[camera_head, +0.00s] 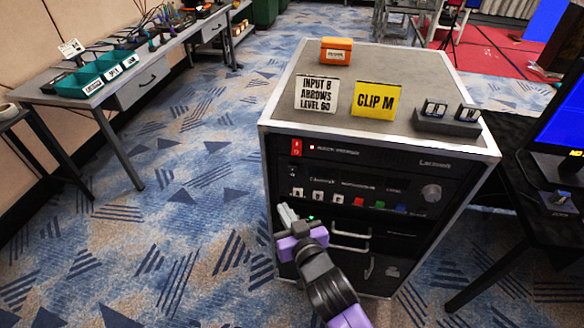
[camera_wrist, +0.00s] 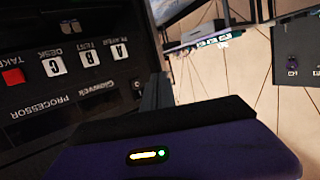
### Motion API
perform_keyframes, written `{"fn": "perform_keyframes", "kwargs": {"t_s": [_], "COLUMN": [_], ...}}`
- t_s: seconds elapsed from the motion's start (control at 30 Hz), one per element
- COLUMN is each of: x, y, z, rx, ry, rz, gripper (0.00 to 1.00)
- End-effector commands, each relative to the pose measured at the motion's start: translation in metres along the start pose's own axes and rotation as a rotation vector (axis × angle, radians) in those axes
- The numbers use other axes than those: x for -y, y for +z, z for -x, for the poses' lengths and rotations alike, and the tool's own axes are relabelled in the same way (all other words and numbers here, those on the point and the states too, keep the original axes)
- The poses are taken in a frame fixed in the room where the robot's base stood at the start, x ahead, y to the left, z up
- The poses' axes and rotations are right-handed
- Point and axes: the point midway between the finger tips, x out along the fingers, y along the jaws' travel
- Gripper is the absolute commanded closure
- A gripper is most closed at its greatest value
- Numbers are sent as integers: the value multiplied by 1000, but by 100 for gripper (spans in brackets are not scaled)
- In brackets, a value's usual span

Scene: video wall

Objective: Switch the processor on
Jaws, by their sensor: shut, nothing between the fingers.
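The processor (camera_head: 330,187) is a black unit in the rack's front, below the top unit. It has a row of white, red, green and blue buttons and a round knob (camera_head: 431,193) at its right. Its panel appears upside down in the wrist view (camera_wrist: 85,85), with its "PROCESSOR" lettering, white buttons and a red button (camera_wrist: 13,76). A small dark round part (camera_wrist: 137,85) shows near its end; I cannot tell its setting. My purple gripper (camera_head: 285,213) is shut and empty, in front of the rack's left edge, below the processor's button row. Contact is unclear.
The top unit has a red switch (camera_head: 296,147). On the rack top (camera_head: 393,62) are an orange box (camera_head: 336,51), two label cards and a small grey block (camera_head: 447,122). A black table with a monitor stands right. The floor left is clear up to a bench (camera_head: 120,90).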

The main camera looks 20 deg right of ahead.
Motion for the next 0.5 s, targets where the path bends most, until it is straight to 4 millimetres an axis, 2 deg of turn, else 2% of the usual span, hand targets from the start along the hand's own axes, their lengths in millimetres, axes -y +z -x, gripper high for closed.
{"fn": "perform_keyframes", "kwargs": {"t_s": [0.13, 0.5], "x": [-9, -33], "y": [-14, -35], "z": [-12, -44], "rx": [-2, -1], "ry": [1, 1], "rz": [-2, -2], "gripper": [100, 100]}}
